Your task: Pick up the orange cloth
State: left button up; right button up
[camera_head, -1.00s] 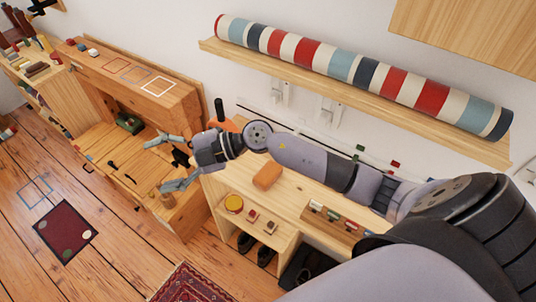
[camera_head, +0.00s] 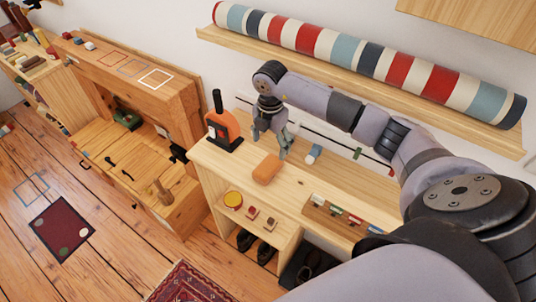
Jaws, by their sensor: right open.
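The orange cloth (camera_head: 267,169) looks like a small folded or rolled bundle. It lies on the top of the light wooden shelf unit (camera_head: 225,163), close to its front edge. My right gripper (camera_head: 270,146) points down just behind and above the cloth, with its fingers apart and nothing between them. From this view I cannot tell how high the fingertips are above the top. The cloth is in full view. My left gripper is not in view.
An orange and black tool-like object (camera_head: 223,128) stands left of the gripper. A small blue and white item (camera_head: 314,153) lies to its right. A tray of small colored pieces (camera_head: 335,222) sits at the right front. A striped roll (camera_head: 370,64) rests on the wall shelf above.

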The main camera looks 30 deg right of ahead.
jog(key=b, duration=0.3)
send_over(268, 165)
jog(key=f, duration=0.5)
jog(key=shift+s+d+f, duration=0.15)
jog(key=shift+s+f, duration=0.1)
jog(key=shift+f, duration=0.1)
jog(key=f+b, duration=0.1)
jog(key=f, duration=0.1)
jog(key=f+b, duration=0.3)
jog(key=shift+w+f+b, duration=0.3)
jog(key=shift+f+b, duration=0.1)
jog(key=shift+r, duration=0.1)
jog(key=shift+c, duration=0.5)
jog(key=c, duration=1.2)
